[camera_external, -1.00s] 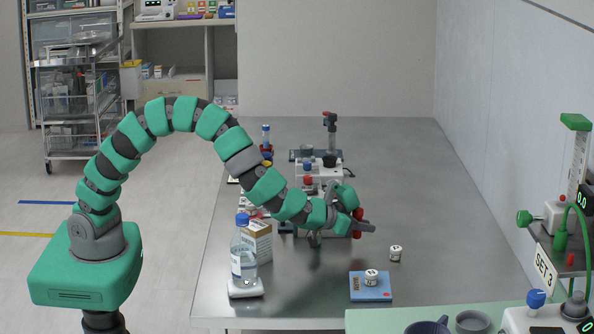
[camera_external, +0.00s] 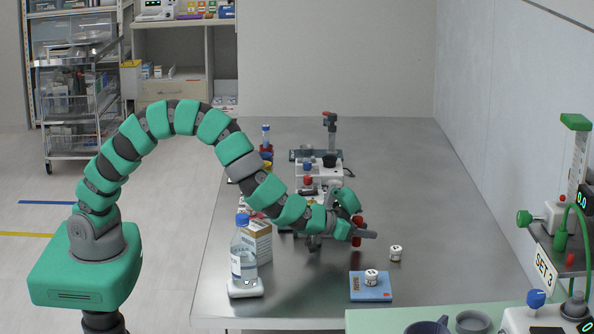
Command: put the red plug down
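The red plug (camera_external: 357,241) is upright at the end of my arm, over the right part of the steel table. My gripper (camera_external: 361,232) is around it, with one dark finger crossing in front of its middle. The gripper looks shut on the plug; the far finger is hidden. The plug's top and bottom show above and below the finger. I cannot tell whether its lower end touches the table.
A white jar (camera_external: 395,253) stands just right of and nearer than the plug. A blue pad (camera_external: 371,292) with another jar (camera_external: 371,277) lies in front. A bottle (camera_external: 243,262) and a carton (camera_external: 259,240) stand left. The steel table (camera_external: 430,210) is clear to the right.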

